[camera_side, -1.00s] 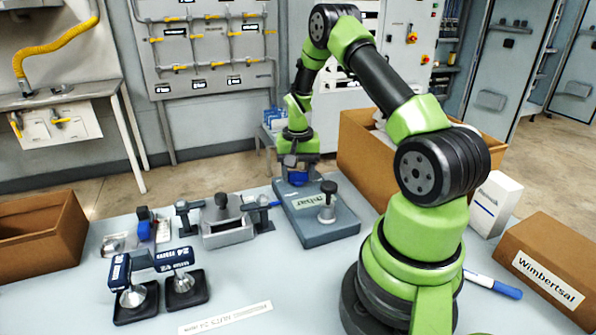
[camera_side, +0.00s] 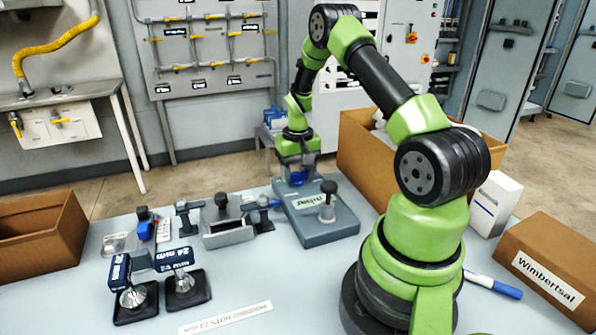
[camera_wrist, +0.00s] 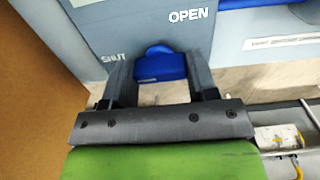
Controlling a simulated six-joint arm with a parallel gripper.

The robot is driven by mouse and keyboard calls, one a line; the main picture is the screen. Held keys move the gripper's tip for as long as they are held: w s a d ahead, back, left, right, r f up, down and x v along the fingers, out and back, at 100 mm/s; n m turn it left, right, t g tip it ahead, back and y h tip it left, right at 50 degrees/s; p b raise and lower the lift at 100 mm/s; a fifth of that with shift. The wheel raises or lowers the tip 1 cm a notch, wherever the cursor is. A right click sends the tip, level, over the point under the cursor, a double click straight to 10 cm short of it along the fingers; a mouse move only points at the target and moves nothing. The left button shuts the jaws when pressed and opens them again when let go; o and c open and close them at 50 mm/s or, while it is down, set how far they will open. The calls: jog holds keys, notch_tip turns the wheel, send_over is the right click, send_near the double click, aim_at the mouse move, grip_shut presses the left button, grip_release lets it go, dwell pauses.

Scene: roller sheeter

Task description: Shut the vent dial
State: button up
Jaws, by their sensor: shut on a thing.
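The vent dial is a blue knob (camera_wrist: 160,68) on the grey sheeter base (camera_side: 325,228), at its far end in the side view. My gripper (camera_wrist: 161,75) is shut on the dial, with one finger on each side of it. In the side view my gripper (camera_side: 298,172) reaches down over the dial and hides most of it. The wrist view shows the word SHUT to the left of the dial and OPEN above and to its right. A rounded blue tab shows at the dial's upper edge; its exact setting is hard to tell.
A black-knobbed post (camera_side: 328,200) rises from the same base near the dial. A grey block with clamps (camera_side: 228,230) stands to its left. An open cardboard box (camera_side: 365,160) is close behind on the right. The table front holds two small stands (camera_side: 183,288) and a paper label.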

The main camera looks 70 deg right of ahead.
aim_at(298, 172)
jog(key=o, duration=0.9)
notch_tip(298, 172, up, 10)
jog(key=shift+f, duration=0.15)
